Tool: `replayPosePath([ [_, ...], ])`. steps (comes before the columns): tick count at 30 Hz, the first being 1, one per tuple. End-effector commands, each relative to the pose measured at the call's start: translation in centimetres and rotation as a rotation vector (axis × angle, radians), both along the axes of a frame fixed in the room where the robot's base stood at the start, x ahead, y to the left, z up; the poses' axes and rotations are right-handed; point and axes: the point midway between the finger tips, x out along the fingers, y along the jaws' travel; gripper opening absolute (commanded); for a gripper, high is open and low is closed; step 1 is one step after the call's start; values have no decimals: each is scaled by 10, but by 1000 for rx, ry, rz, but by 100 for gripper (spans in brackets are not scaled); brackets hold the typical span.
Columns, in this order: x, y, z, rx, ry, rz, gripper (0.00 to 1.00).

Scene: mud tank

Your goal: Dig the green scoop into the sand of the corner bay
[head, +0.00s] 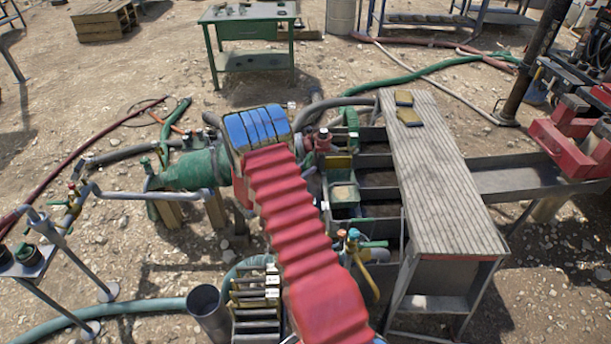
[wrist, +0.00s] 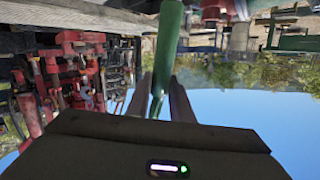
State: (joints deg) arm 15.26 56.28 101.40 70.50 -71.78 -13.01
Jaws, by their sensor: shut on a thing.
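The green scoop (wrist: 168,50) shows in the wrist view, its long green shank running down between the two fingers of my gripper (wrist: 164,98). My gripper is shut on it. The wrist view is upside down, and I cannot see sand on the scoop or where its tip ends. In the head view my red arm hides the gripper. The mud tank there has several open, mostly dark bays (head: 378,178). A tan patch that looks like sand (head: 344,193) lies in a small green-edged bay just right of my arm. I cannot tell whether the scoop touches it.
A green pump (head: 187,170) with pipes stands left of my arm. Valves (head: 354,240) rise at the tank's near edge. A green table (head: 250,30) stands behind.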

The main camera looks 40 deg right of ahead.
Motion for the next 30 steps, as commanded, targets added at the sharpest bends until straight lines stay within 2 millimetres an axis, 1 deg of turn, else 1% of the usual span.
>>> replayPosePath([
  [3,0,0,12,-1,-2,0,0],
  [30,0,0,94,-1,-2,0,0],
])
